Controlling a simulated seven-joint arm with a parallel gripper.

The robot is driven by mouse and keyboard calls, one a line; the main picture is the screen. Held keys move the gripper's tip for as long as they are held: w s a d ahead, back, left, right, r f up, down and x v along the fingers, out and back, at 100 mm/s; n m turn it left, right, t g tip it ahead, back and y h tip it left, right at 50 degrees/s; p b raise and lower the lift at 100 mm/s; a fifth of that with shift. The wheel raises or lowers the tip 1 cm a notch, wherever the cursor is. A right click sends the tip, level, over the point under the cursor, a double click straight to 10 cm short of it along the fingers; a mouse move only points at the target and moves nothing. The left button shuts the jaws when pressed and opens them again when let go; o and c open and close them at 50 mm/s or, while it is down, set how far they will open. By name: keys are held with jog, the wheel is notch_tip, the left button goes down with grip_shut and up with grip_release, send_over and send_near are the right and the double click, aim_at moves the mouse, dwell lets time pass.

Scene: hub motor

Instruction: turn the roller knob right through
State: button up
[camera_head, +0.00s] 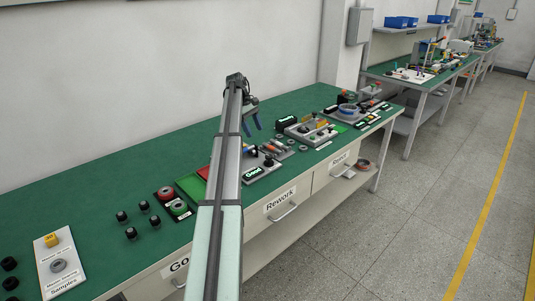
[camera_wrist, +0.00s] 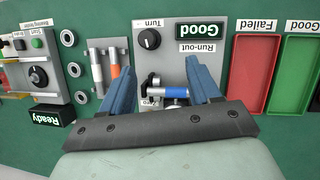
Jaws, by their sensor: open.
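The roller knob, a round black dial with a white mark, sits beside the word "Turn" on the grey run-out plate. It shows in the wrist view (camera_wrist: 149,39) above and slightly left of the space between my fingertips. A roller with a blue middle and pale ends (camera_wrist: 172,92) lies in the plate's fixture, partly between my fingers. The plate's display (camera_wrist: 201,30) reads "Good". My gripper (camera_wrist: 156,68) has its two blue fingers spread, with nothing held. In the head view my gripper (camera_head: 251,121) hangs above the bench, apart from the plate.
Left of the plate in the wrist view are slim rollers (camera_wrist: 114,65) in a holder, several rings and a "Ready" display (camera_wrist: 53,116). A red "Failed" tray (camera_wrist: 257,75) and a green tray (camera_wrist: 301,75) are at the right.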

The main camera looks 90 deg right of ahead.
aim_at(269, 155)
jog(key=s+f+n, duration=0.1)
jog(key=s+f, duration=0.1)
jog(key=f, duration=0.2)
jog(key=s+f+n, duration=0.2)
jog(key=f, duration=0.2)
jog(key=s+f+n, duration=0.2)
jog(key=f, duration=0.2)
jog(key=shift+d+f+g+h, duration=0.15)
jog(key=shift+f+g+h, duration=0.2)
jog(key=shift+g+h, duration=0.05)
dwell(0.3)
jog(key=c, duration=1)
jog(key=shift+s+d+m+t+y, duration=0.1)
jog(key=shift+m+t+y, duration=0.1)
jog(key=shift+m, duration=0.3)
jog(key=shift+d+m+t+y, duration=0.1)
jog(key=shift+m+y, duration=0.1)
jog(key=shift+m, duration=0.3)
jog(key=shift+m+y, duration=0.5)
jog(key=shift+m, duration=0.8)
